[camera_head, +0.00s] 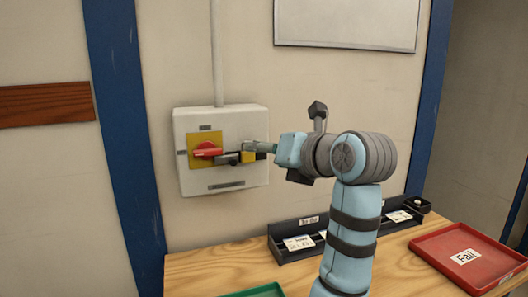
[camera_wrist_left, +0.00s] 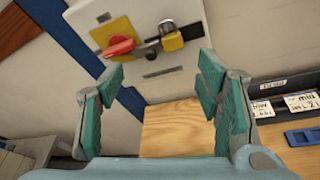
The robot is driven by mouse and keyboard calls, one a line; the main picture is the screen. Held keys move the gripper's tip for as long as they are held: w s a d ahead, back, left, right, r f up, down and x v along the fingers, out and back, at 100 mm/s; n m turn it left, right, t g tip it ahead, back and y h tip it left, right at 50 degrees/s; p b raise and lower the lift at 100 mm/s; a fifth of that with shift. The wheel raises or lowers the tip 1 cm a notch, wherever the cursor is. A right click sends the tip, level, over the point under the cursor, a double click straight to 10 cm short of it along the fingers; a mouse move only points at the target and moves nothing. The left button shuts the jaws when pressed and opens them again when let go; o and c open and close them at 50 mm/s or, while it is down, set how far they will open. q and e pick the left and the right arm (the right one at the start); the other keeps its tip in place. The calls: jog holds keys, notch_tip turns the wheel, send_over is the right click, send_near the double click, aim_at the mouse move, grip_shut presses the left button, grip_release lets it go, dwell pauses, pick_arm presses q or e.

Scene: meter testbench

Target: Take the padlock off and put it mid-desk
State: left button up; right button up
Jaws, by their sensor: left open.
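The yellow padlock (camera_wrist_left: 172,41) hangs by its shackle at the rotary switch with the red handle (camera_wrist_left: 118,47), on the light-grey wall box (camera_head: 225,115). In the head view the padlock (camera_head: 248,157) shows small, partly hidden by my left gripper (camera_head: 262,148). In the wrist view my left gripper (camera_wrist_left: 160,72) is open, with the padlock ahead between its teal fingers and nothing held. My right gripper is not in view.
The wooden desk (camera_head: 225,263) lies below the box, with clear wood at its left. It carries a black label rack (camera_head: 290,252), a red Fail tray (camera_head: 438,240) and a green tray (camera_head: 262,291) at the front edge. A conduit (camera_head: 216,60) runs up the wall.

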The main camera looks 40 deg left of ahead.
pick_arm(q)
jog(key=w+x, duration=0.1)
jog(key=x, duration=1.2)
jog(key=shift+w+d+t+h, duration=0.2)
jog(key=shift+w+t+h, duration=0.1)
jog(key=shift+w+h, duration=0.15)
jog(key=shift+d, duration=0.25)
jog(key=c, duration=0.7)
jog(key=shift+s+a, duration=0.1)
jog(key=c, duration=0.7)
